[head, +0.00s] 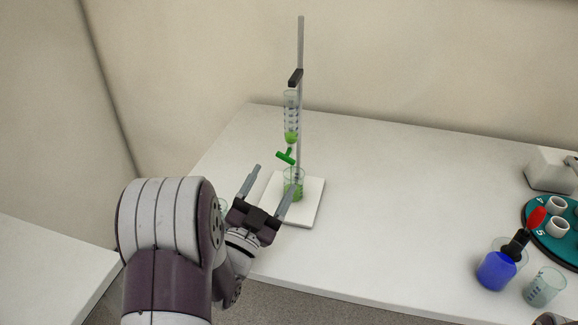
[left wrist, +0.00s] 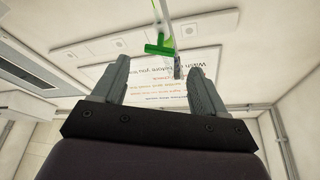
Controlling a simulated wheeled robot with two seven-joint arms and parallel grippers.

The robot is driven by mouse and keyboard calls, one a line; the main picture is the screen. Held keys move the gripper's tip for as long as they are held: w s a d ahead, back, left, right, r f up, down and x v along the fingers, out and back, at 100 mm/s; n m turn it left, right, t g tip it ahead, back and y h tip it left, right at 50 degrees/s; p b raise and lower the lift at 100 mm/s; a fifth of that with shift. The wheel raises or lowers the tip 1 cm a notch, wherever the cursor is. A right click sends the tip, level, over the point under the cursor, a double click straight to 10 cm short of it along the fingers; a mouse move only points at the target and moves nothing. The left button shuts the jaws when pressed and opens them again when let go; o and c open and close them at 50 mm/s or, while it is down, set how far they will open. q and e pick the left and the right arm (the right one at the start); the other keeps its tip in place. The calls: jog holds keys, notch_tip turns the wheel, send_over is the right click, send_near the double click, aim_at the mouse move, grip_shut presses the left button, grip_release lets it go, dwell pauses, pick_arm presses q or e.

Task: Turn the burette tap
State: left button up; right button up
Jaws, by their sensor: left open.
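The burette (head: 291,112) is a clear tube with green liquid low in it, clamped upright on a metal stand (head: 301,50). Its green tap (head: 286,157) sits below the tube and shows above and between my fingers in the left wrist view (left wrist: 160,49). A beaker with green liquid (head: 293,184) stands under it on the white stand base (head: 310,205). My left gripper (head: 271,182) is open and empty, its two fingers pointing toward the burette, apart from the tap. The right finger overlaps the beaker's lower edge in the head view. My right gripper does not clearly show.
At the right stand a beaker of blue liquid (head: 495,270) with a red-and-black dropper (head: 527,233), an empty beaker (head: 545,287), a teal round rack (head: 540,243) and a white device (head: 551,170). The middle of the table is clear.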

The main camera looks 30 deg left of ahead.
aim_at(285, 160)
pick_arm(q)
jog(key=p+x, duration=0.1)
jog(key=x, duration=0.5)
jog(key=shift+w+f, duration=0.1)
jog(key=shift+w+r, duration=0.2)
jog(key=shift+w, duration=0.4)
